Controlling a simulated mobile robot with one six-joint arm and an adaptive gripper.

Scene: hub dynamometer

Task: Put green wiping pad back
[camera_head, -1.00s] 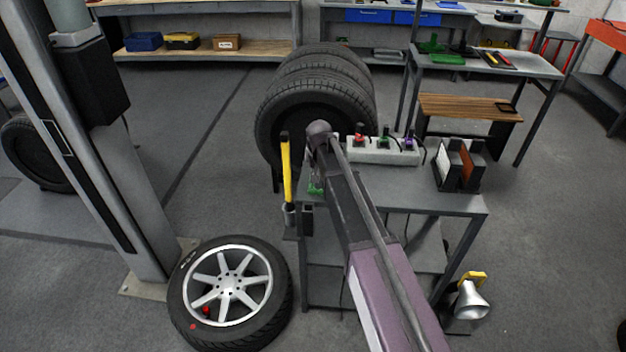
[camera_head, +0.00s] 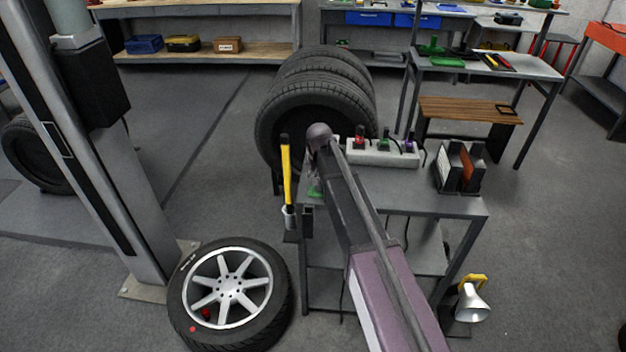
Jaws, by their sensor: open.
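A small green piece (camera_head: 314,188), which looks like the wiping pad, shows at the left end of the grey cart top (camera_head: 430,202). My arm hides much of it. My gripper (camera_head: 314,176) points down right over this green piece, mostly hidden behind my wrist; its jaws are open. I cannot tell whether the fingers touch the pad. On the back table (camera_head: 545,68) lie a flat green piece (camera_head: 448,62) and a green upright item (camera_head: 431,47).
A white socket strip (camera_head: 382,156) with coloured plugs and a dark rack (camera_head: 460,168) stand on the cart. A yellow-handled tool (camera_head: 286,175) stands upright at its left edge. A wheel (camera_head: 230,292) lies on the floor at left; tyres (camera_head: 315,100) stand behind.

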